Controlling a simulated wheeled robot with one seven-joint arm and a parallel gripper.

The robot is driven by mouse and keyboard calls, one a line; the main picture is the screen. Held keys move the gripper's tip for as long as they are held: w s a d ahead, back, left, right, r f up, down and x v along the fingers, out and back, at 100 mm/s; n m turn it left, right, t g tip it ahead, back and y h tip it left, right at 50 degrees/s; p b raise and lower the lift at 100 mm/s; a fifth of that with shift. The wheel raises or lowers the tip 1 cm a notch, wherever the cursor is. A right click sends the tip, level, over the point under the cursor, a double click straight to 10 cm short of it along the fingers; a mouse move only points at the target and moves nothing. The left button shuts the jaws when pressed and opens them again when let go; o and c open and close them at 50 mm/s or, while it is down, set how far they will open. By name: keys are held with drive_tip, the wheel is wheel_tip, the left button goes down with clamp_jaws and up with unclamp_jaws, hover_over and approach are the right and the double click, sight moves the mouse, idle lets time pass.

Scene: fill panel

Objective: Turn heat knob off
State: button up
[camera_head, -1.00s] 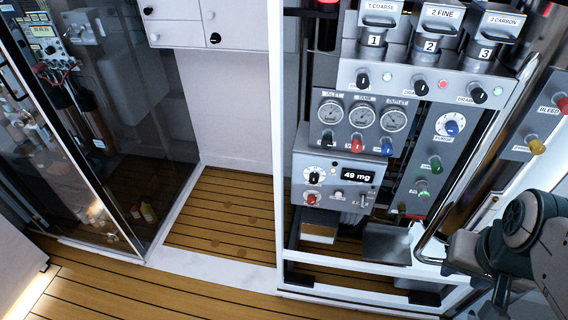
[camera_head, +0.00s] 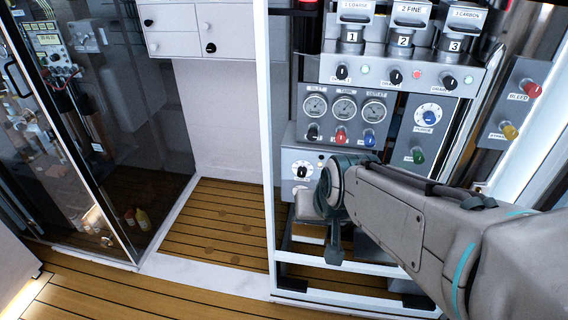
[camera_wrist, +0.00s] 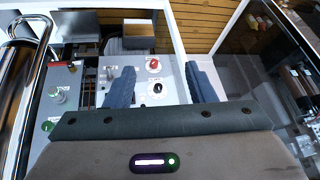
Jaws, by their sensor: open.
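The grey box with small knobs (camera_head: 297,154) is mostly covered by my arm in the head view. Its black knob (camera_head: 302,171) on a white dial shows left of my wrist. In the wrist view the same box face shows a red knob (camera_wrist: 153,65) and the black knob (camera_wrist: 157,88). I cannot read which one is labelled heat. My gripper (camera_wrist: 159,68) is open and empty, its two blue-grey fingers apart on either side of these knobs in the picture. I cannot tell the remaining distance to the panel. The display is hidden behind my arm.
Above are gauges (camera_head: 345,108) with black, red and blue knobs below them, and a row of drain knobs (camera_head: 395,77). A green knob (camera_head: 418,155) is beside my arm. A white frame post (camera_head: 265,130) stands at the left. Wooden floor (camera_head: 215,225) is clear further left.

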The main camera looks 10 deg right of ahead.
drive_tip(key=w+a+f+m+t+b, duration=0.35)
drive_tip(key=w+f+t+b, duration=0.25)
drive_tip(key=w+f+b, duration=0.5)
drive_tip(key=m+t+h+b, duration=0.5)
drive_tip(key=m+t+b, duration=0.15)
drive_tip(key=b, duration=0.55)
approach(302, 174)
drive_tip(key=shift+m+g, duration=0.35)
drive_tip(key=shift+m, duration=0.05)
drive_tip(key=b+x, duration=0.1)
drive_tip(key=x, duration=0.3)
drive_tip(key=b+x, duration=0.1)
drive_tip(key=x, duration=0.4)
drive_tip(key=shift+w+r, duration=0.2)
drive_tip(key=shift+r, duration=0.05)
drive_tip(key=c, duration=1)
